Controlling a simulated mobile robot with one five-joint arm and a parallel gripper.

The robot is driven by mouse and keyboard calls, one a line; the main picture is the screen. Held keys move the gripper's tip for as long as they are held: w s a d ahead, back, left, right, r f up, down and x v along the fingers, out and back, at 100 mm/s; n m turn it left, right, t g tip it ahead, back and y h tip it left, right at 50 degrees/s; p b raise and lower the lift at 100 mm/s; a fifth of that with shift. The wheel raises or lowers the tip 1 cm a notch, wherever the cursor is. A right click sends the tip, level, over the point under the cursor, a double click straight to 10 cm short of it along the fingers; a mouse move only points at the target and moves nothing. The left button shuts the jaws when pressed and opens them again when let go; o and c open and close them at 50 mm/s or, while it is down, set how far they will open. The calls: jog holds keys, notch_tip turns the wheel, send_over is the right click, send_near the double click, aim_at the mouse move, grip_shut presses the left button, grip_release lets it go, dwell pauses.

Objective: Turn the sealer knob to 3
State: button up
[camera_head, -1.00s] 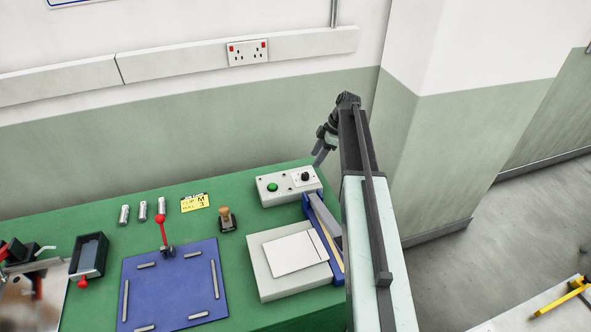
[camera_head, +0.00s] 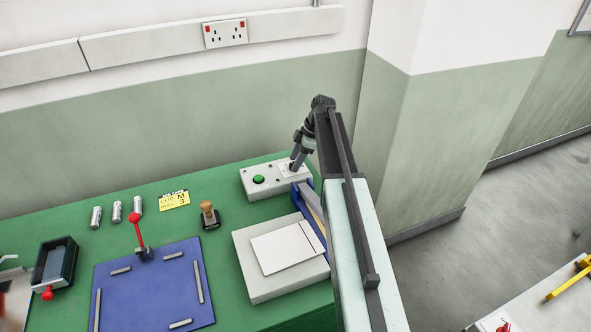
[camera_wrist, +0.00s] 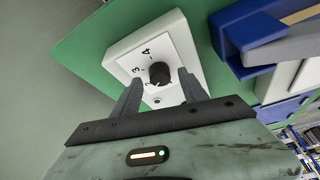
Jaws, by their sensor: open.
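The sealer knob (camera_wrist: 159,73) is a black round knob on a white dial plate. The numbers 3 and 4 show beside it in the wrist view, and a further mark is partly covered by my left finger. In the head view my gripper (camera_head: 296,165) hides the knob. I cannot read which number the knob points to.
A pale sealer block with a white sheet (camera_head: 287,249) and a blue lever part (camera_head: 303,199) stand close in front of the box. A wooden-handled stamp (camera_head: 208,212), a yellow card (camera_head: 174,200) and a blue board (camera_head: 150,290) lie to the left. The wall is behind.

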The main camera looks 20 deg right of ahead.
jog(key=shift+a+f, duration=0.15)
jog(key=shift+f, duration=0.4)
jog(key=shift+r, duration=0.2)
grip_shut()
jog(key=shift+d, duration=0.2)
jog(key=shift+a+m, duration=0.2)
jog(key=shift+m, duration=0.3)
jog(key=m, duration=0.1)
jog(key=m+t, duration=0.1)
jog(key=m, duration=0.1)
jog(key=m+t+h, duration=0.1)
jog(key=shift+s+a+m, duration=0.1)
jog(key=shift+s+m, duration=0.15)
jog(key=shift+m, duration=0.15)
jog(key=m+h, duration=0.1)
jog(key=m, duration=0.2)
jog(key=m+t+h, duration=0.1)
jog(key=m, duration=0.1)
jog(key=shift+a+m, duration=0.15)
jog(key=shift+m, duration=0.55)
